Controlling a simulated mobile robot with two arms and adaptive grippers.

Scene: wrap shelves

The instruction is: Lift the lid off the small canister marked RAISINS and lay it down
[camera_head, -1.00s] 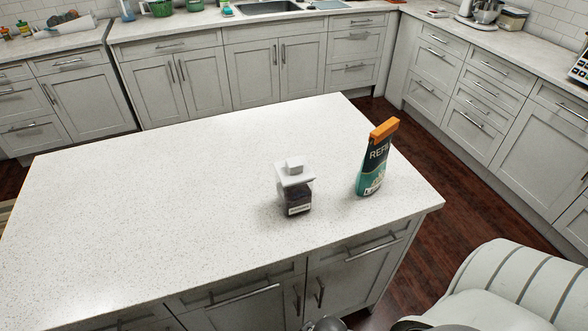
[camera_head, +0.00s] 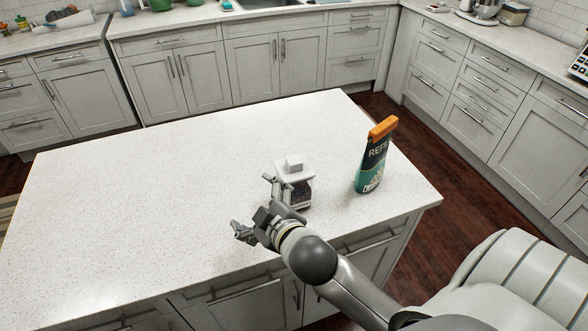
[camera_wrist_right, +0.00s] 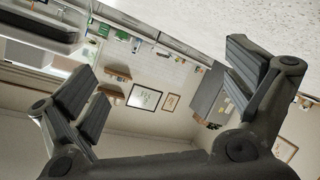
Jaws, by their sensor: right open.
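The small canister (camera_head: 303,200) stands upright on the island counter, with a dark body and a white square lid (camera_head: 294,169) topped by a raised square knob. The lid is on the canister. My right gripper (camera_head: 257,206) is in front and to the left of the canister in the head view, covering most of its body and its label. Its fingers are spread and empty. My left gripper is not in view.
An upright teal and dark refill pouch (camera_head: 371,160) with an orange top stands right of the canister. The white speckled island counter (camera_head: 150,190) is otherwise clear, with wide free room to the left. Its right edge lies just beyond the pouch.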

